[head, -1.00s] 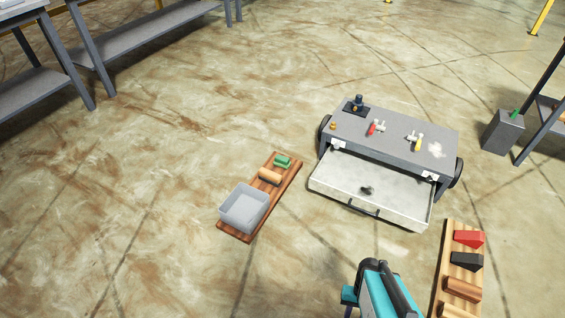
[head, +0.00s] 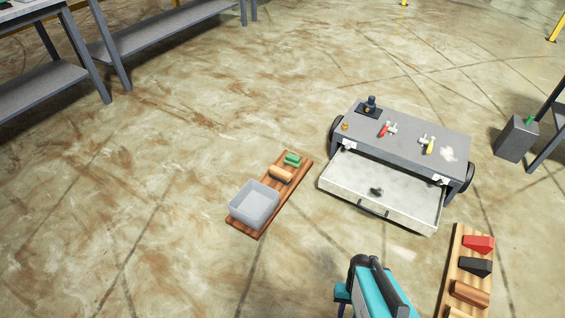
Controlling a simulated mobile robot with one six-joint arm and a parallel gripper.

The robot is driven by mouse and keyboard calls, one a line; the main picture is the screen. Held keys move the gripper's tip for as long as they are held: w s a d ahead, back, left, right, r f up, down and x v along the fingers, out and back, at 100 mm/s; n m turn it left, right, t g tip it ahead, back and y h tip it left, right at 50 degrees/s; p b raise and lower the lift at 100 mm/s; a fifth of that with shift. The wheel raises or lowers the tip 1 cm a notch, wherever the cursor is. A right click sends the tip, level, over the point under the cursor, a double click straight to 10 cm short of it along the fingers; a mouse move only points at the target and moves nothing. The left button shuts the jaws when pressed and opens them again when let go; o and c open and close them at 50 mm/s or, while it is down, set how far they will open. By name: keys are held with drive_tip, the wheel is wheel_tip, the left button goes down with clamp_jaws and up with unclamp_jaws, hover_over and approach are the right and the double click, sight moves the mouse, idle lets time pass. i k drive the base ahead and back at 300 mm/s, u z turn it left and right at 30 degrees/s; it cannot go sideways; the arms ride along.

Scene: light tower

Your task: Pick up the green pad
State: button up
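The green pad (head: 293,160) lies at the far end of a brown wooden board (head: 262,222) on the floor, left of the grey cart. A tan block (head: 280,174) lies just in front of it on the same board. Part of my teal and black arm shows at the bottom centre of the head view, well apart from the pad. The fingers of my gripper cannot be made out.
A grey bin (head: 254,205) sits on the board's near end. The grey cart (head: 425,142) has its drawer (head: 350,185) pulled out. A second board (head: 455,262) with several blocks lies at lower right. Grey shelves (head: 150,38) stand at upper left. Open floor lies left.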

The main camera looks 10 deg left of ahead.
sight(295, 161)
drive_tip(key=u, duration=0.55)
drive_tip(key=i, duration=1.2)
drive_tip(key=z, duration=0.3)
drive_tip(key=k, duration=0.15)
drive_tip(key=u, duration=2.6)
